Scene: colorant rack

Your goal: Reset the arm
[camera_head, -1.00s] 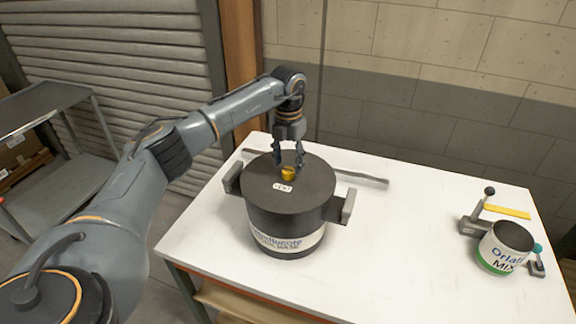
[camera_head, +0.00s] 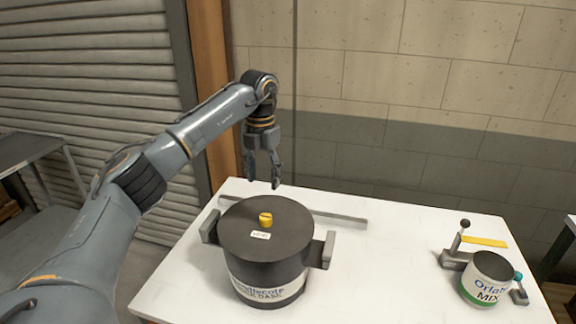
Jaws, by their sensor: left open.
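My left gripper (camera_head: 264,183) is open and empty, pointing down above the back of a large dark pot (camera_head: 262,275). The pot has a flat dark lid with a small yellow knob (camera_head: 265,218) and a white label. The fingertips are apart from the knob, above and behind it in the picture. My left arm (camera_head: 150,180) comes in from the left, bent at the elbow. My right gripper is not in view.
The pot stands on a white table (camera_head: 375,270), with a grey bar (camera_head: 335,216) behind it. At the right are a white and green can (camera_head: 486,280) and a clamp with a yellow handle (camera_head: 484,241). The table between pot and can is clear. A grey shelf (camera_head: 30,150) stands at the left.

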